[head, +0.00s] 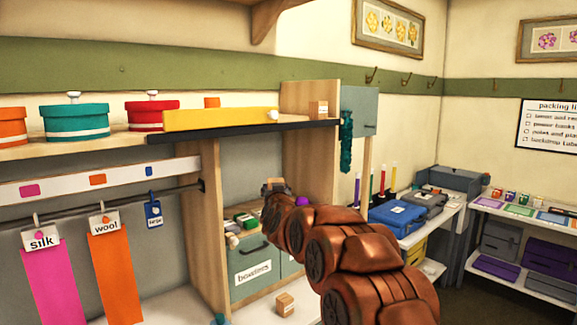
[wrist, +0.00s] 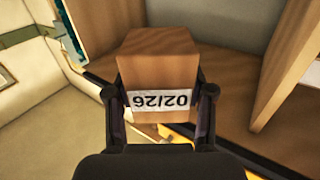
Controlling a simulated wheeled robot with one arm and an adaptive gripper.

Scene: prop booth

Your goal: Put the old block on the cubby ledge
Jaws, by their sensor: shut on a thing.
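My gripper (wrist: 159,92) is shut on a wooden block (wrist: 158,50), with one finger on each side. Its white label reads 02/26, upside down in the wrist view. In the head view my gripper (head: 275,187) is at the far end of the brown arm, before the open wooden cubby; the held block is hard to make out there. A second small block (head: 318,108) sits on the upper ledge (head: 300,125) by an upright panel. A third block (head: 285,304) lies on the lower white surface. Their labels are too small to read.
Wooden uprights (head: 212,215) flank the cubby. A grey-green box (head: 253,268) stands inside, below the gripper. A teal garland (head: 346,140) hangs at the right.

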